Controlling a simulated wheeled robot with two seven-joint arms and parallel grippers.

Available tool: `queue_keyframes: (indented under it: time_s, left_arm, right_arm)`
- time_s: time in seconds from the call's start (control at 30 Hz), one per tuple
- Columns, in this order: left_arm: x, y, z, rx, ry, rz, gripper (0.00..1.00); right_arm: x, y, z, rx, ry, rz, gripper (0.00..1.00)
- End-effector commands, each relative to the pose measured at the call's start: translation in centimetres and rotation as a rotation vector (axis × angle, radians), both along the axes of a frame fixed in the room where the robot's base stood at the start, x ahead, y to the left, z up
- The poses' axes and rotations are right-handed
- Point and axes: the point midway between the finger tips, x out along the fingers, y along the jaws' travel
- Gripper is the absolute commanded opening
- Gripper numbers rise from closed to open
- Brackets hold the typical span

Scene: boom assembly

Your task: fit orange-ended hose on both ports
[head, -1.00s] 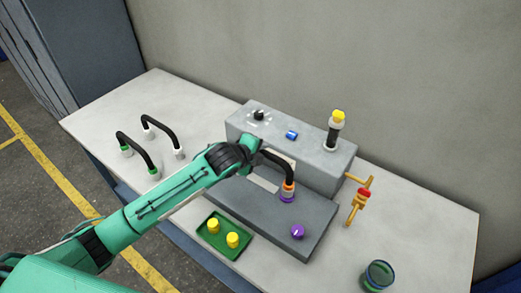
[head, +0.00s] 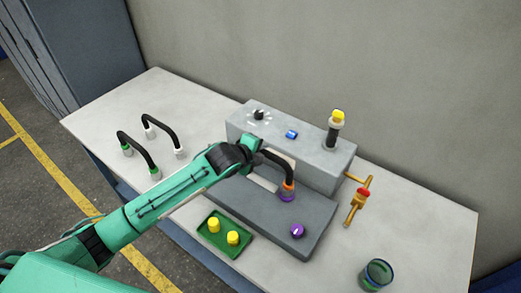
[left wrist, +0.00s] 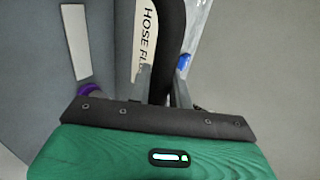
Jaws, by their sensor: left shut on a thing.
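The black hose (head: 275,158) has an orange end (head: 288,184) at its right, which stands upright at a purple port (head: 287,196) on the grey fixture (head: 262,212). It touches the port or sits in it; I cannot tell how deep. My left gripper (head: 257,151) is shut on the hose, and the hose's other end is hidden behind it. In the left wrist view the black hose (left wrist: 168,40) runs up between my two fingers (left wrist: 163,88). My right gripper is not in view.
A purple knob (head: 297,231) sits on the fixture's front part. A green tray (head: 218,246) with yellow caps lies in front. Two black hoses (head: 137,148) with green and white ends stand at left.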

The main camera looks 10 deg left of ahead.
Motion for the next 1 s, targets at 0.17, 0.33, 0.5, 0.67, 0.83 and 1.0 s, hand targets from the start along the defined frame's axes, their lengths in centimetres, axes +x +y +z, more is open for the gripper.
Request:
queue_keyframes:
  time_s: [0.17,0.33,0.5,0.67,0.83,1.0]
  left_arm:
    - [0.0,0.0,0.1,-0.001,-0.003,0.0,0.0]
    - [0.1,0.0,-0.2,-0.001,-0.003,0.0,0.0]
    - [0.0,0.0,-0.5,-0.002,-0.003,-0.001,0.0]
    - [0.1,0.0,-0.8,-0.002,-0.003,-0.001,0.0]
    - [0.1,0.0,-1.0,-0.002,-0.003,-0.001,0.26]
    - [0.0,0.0,-1.1,-0.001,-0.003,0.0,0.29]
  right_arm:
    - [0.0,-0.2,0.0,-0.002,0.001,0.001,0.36]
    - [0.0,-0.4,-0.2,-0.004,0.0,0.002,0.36]
    - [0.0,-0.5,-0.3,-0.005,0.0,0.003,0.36]
    - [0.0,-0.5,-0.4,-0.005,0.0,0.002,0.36]
    - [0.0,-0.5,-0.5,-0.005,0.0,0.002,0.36]
    - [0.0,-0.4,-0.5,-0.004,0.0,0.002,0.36]
